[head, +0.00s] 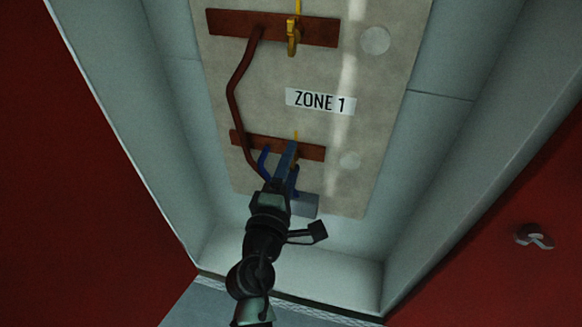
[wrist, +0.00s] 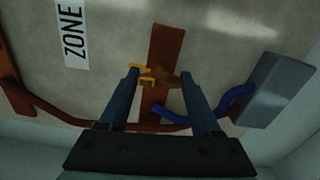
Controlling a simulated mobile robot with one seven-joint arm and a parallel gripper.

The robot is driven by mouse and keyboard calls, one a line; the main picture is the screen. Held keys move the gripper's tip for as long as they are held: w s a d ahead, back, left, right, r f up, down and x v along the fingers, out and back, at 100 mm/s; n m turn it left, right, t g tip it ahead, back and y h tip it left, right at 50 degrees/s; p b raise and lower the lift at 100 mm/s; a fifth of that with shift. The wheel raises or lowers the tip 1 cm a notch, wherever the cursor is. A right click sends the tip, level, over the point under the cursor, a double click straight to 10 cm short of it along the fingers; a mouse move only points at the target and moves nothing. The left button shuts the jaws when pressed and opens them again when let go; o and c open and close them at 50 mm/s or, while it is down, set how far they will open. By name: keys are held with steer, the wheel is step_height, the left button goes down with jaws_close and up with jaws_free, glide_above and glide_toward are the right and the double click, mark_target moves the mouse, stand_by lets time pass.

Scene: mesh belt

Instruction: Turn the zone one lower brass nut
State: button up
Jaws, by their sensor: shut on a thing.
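The zone one lower brass nut (wrist: 147,76) shows yellow against the lower copper bar (wrist: 166,45) in the wrist view, between the fingers of my gripper (wrist: 160,76). My gripper is shut on it, with one finger on either side. In the head view my gripper (head: 288,150) reaches up to the lower copper bar (head: 313,153), and its finger mostly hides the nut. The ZONE 1 label (head: 320,100) is on the panel above that bar.
An upper copper bar (head: 233,24) carries another brass nut (head: 292,38). A red-brown conductor (head: 233,100) joins the bars on the left. A blue cable (wrist: 236,106) and a grey box (wrist: 273,90) are close to my fingers. Pale cabinet walls (head: 460,130) flank the panel.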

stand_by(0.4)
steer(key=o, duration=1.4)
steer(key=b+v, duration=0.1)
steer(key=v, duration=1.2)
steer(key=shift+b, duration=0.3)
